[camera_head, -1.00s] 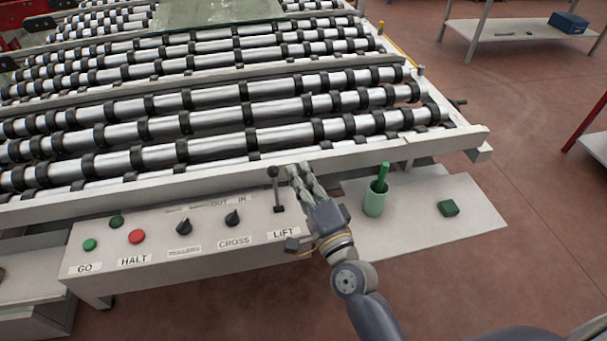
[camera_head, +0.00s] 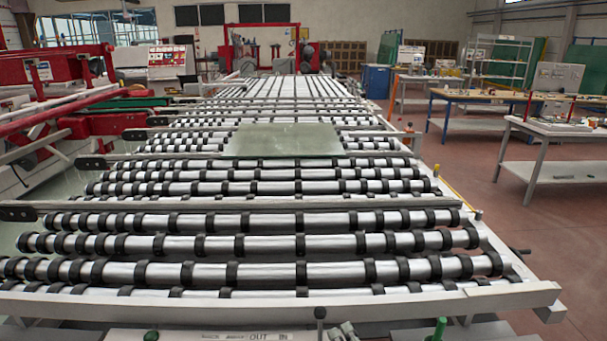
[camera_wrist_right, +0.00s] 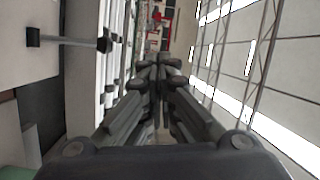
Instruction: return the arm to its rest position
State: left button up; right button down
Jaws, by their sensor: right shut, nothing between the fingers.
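My right gripper (camera_head: 343,332) shows only by its grey fingers at the bottom edge of the head view, just right of the lift lever's dark knob (camera_head: 320,313). In the right wrist view the gripper (camera_wrist_right: 158,62) is shut and empty, its fingers closed together. There the lift lever (camera_wrist_right: 72,41) stands apart from the fingers, to their left. The rest of my right arm is below the head view. My left gripper is not in view.
The roller table (camera_head: 250,219) fills the middle, with a glass sheet (camera_head: 284,141) lying on it. A green object (camera_head: 437,330) stands right of the gripper at the bottom edge. Workbenches (camera_head: 560,135) stand at right, with open floor before them.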

jog(key=s+d+f+n+g+h, duration=0.1)
jog(key=s+d+f+n+g, duration=0.1)
jog(key=s+f+n+g, duration=0.4)
jog(key=s+d+f+n+g+h, duration=0.1)
jog(key=s+d+f+n+g, duration=0.25)
jog(key=s+f+n, duration=0.4)
jog(key=s+d+f+g+h, duration=0.3)
jog(key=s+d+g, duration=0.25)
jog(key=s, duration=0.45)
notch_tip(320, 180, down, 29)
jog(key=s+b, duration=0.1)
jog(key=b, duration=0.2)
jog(key=s+d+f+b, duration=0.1)
jog(key=s+f, duration=0.7)
jog(key=f, duration=0.1)
jog(key=s+d+f+g+b, duration=0.1)
jog(key=s+d+f, duration=0.1)
jog(key=s+f, duration=0.7)
jog(key=shift+s+d+f+n+g+h, duration=0.2)
jog(key=shift+d+f+n+g+h, duration=0.1)
jog(key=shift+f+n+h, duration=0.15)
